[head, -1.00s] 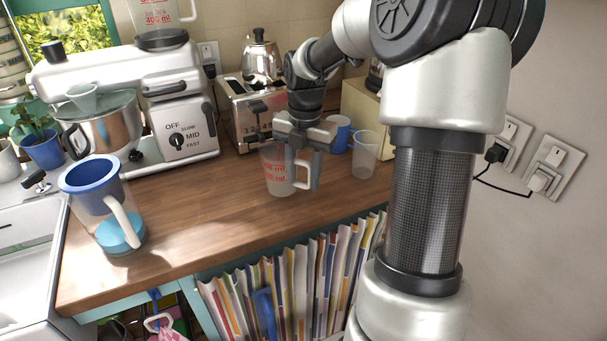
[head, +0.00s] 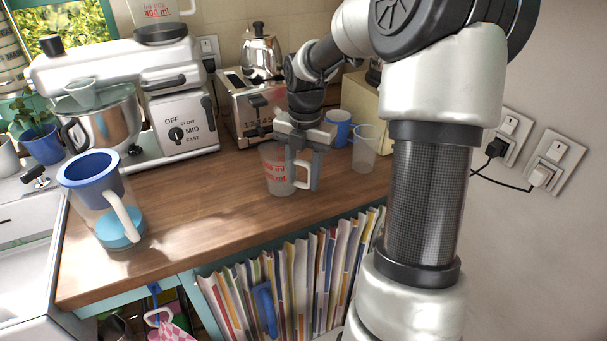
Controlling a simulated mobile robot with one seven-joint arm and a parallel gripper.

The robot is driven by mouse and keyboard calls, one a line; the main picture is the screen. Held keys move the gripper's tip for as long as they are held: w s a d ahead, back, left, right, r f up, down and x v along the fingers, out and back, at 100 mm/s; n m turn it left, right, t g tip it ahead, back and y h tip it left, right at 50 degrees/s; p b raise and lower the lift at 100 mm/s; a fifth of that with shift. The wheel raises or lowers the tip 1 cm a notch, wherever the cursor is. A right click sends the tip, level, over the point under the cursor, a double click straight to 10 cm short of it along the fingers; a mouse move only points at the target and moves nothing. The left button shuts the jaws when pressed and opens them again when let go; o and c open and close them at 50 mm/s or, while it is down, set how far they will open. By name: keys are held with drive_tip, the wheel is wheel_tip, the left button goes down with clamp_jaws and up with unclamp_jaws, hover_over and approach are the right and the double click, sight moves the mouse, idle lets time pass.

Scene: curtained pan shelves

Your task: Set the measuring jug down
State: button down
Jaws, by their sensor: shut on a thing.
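The measuring jug (head: 274,177) is clear with red markings and a pale handle on its right side. It is upright over the wooden worktop (head: 200,215), in front of the toaster. My gripper (head: 303,178) comes down from above and is shut on the jug at its handle side. The fingers hide part of the jug's wall and rim. The jug's base is at or very close to the worktop; I cannot tell whether it touches.
A clear cup (head: 365,152) and a blue mug (head: 339,128) stand close on the right. The toaster (head: 243,108) and stand mixer (head: 180,120) are behind. The worktop between pitcher and jug is clear. A striped curtain (head: 300,275) hangs below the front edge.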

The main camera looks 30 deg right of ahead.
drive_tip(key=shift+f, duration=0.15)
drive_tip(key=c, duration=1)
unclamp_jaws()
drive_tip(key=shift+c, duration=0.2)
wheel_tip(320, 180, up, 17)
drive_tip(key=p, duration=0.3)
drive_tip(key=shift+s+r, duration=0.2)
drive_tip(key=shift+d, duration=0.1)
drive_tip(key=shift+c, duration=0.2)
clamp_jaws()
